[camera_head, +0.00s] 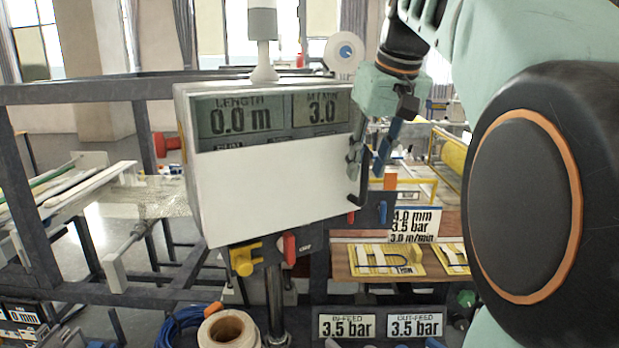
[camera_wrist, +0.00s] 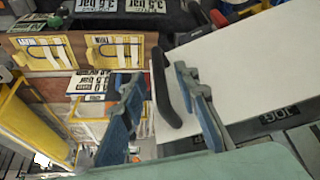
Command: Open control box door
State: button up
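The control box (camera_head: 187,135) is a white case with a display reading "0.0 m" and "3.0". Its door (camera_head: 265,190) is the plain white panel below the display and looks shut; it also fills the right of the wrist view (camera_wrist: 245,65). A black bar handle (camera_wrist: 163,88) runs along the door's edge, at the right end of the door in the head view (camera_head: 358,201). My gripper (camera_head: 369,168) is open at the handle. In the wrist view, its blue-grey fingers (camera_wrist: 150,82) lie on either side of the handle, apart from each other. I cannot tell whether either finger touches it.
A yellow knob (camera_head: 243,259) and a red knob (camera_head: 289,249) sit under the box. A dark frame rail (camera_head: 90,90) runs behind it at left. A grey post light (camera_head: 262,40) stands on top. A wooden board with yellow plates (camera_head: 385,261) lies at lower right.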

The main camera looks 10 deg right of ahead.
jog(key=shift+x, duration=1.6)
grip_shut()
